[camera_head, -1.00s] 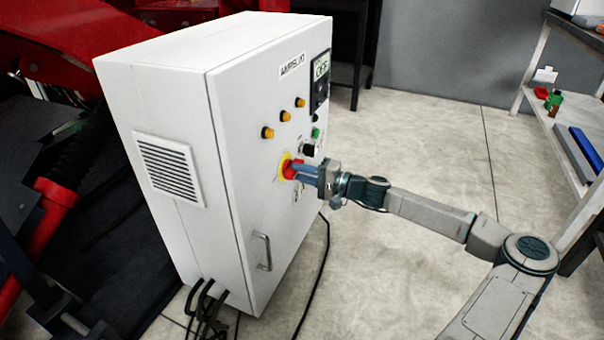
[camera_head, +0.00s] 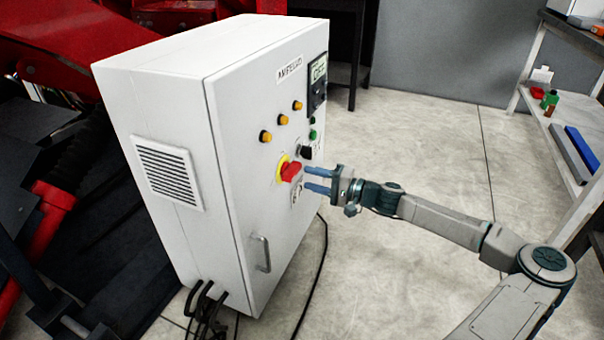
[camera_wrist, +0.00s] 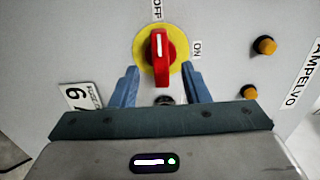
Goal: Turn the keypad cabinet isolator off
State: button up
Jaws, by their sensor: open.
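The isolator is a red handle (camera_head: 291,172) on a yellow round plate (camera_head: 281,166) on the white cabinet's door (camera_head: 245,160). In the wrist view the red handle (camera_wrist: 160,60) stands upright, its white mark toward the OFF label (camera_wrist: 157,9). The ON label (camera_wrist: 197,49) is to the right of the yellow plate (camera_wrist: 180,52). My gripper (camera_head: 306,179) is open and empty, its blue fingers just off the door, to the right of the handle and apart from it. In the wrist view the fingers flank the lower part of the handle.
A display with keypad (camera_head: 318,80) is at the door's upper right; its text is blurred but looks like OFF. Orange buttons (camera_head: 282,119), a green button (camera_head: 313,134) and a black knob (camera_head: 305,152) are near the handle. Floor to the right is clear up to a shelf (camera_head: 560,130).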

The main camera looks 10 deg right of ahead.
jog(key=p+v, duration=0.2)
jog(key=v, duration=0.7)
jog(key=shift+s+d, duration=0.15)
jog(key=shift+d, duration=0.05)
jog(key=s+a+r+n+g+h+p, duration=0.2)
jog(key=s+a+n+g+h+p, duration=0.35)
jog(key=s+a+g+p, duration=0.7)
jog(key=s+r+t+h+p, duration=0.2)
jog(key=s+r+h+p, duration=0.2)
jog(key=r, duration=1.5)
jog(key=s+r+n+t+h+p, duration=0.1)
jog(key=s+r+h+p, duration=0.4)
jog(key=s+r+p, duration=0.5)
notch_tip(320, 180, up, 9)
jog(key=t+p, duration=0.1)
jog(key=p, duration=0.2)
jog(key=shift+s+d+t+p, duration=0.15)
jog(key=shift+d+t+p, duration=0.05)
jog(key=shift+t+p, duration=0.15)
